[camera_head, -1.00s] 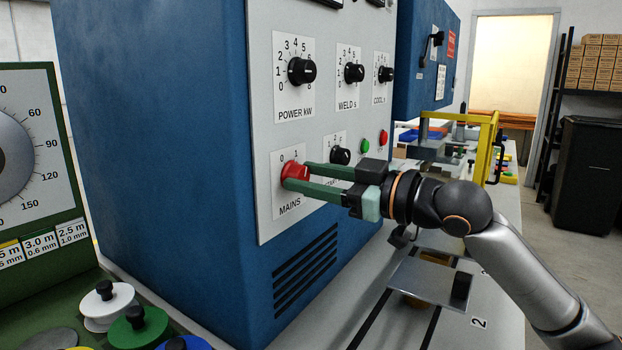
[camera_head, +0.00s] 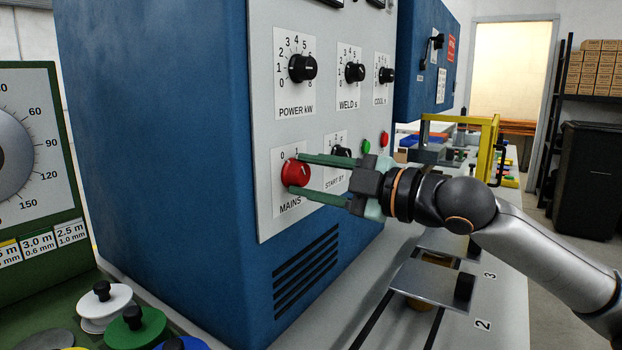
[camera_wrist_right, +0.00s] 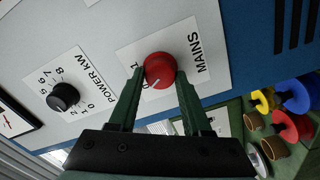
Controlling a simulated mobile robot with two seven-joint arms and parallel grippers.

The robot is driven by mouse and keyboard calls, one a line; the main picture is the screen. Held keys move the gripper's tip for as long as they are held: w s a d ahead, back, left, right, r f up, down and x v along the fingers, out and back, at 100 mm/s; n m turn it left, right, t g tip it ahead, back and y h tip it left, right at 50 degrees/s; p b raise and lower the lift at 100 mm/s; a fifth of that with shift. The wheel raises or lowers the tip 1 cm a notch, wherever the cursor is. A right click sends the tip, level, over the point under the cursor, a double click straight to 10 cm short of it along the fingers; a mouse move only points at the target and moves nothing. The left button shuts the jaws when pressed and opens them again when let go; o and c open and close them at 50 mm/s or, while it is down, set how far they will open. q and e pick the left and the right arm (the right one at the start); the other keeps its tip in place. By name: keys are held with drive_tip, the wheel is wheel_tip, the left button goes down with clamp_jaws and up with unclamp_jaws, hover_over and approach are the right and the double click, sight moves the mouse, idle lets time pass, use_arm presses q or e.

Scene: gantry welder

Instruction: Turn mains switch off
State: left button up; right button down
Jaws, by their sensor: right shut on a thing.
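The mains switch is a round red knob (camera_head: 295,172) low on the welder's grey panel, on a white plate marked 0, 1 and MAINS. It also shows in the right wrist view (camera_wrist_right: 160,69), with a white mark on its face; I cannot tell for sure which number the mark points at. My right gripper (camera_head: 306,177) is shut on the knob, with one green finger above it and one below it in the head view. In the right wrist view the two fingertips (camera_wrist_right: 160,76) lie at either side of the knob. My left gripper is not in view.
Black POWER (camera_head: 302,68), WELD (camera_head: 354,72) and COOL (camera_head: 387,75) knobs sit above. A black start knob (camera_head: 342,151) is close behind the upper finger. Green (camera_head: 366,146) and red (camera_head: 384,139) buttons are to the right. Spools (camera_head: 133,325) lie at the lower left.

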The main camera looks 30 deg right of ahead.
drive_tip(key=shift+n, duration=0.4)
drive_tip(key=shift+c, duration=1.7)
unclamp_jaws()
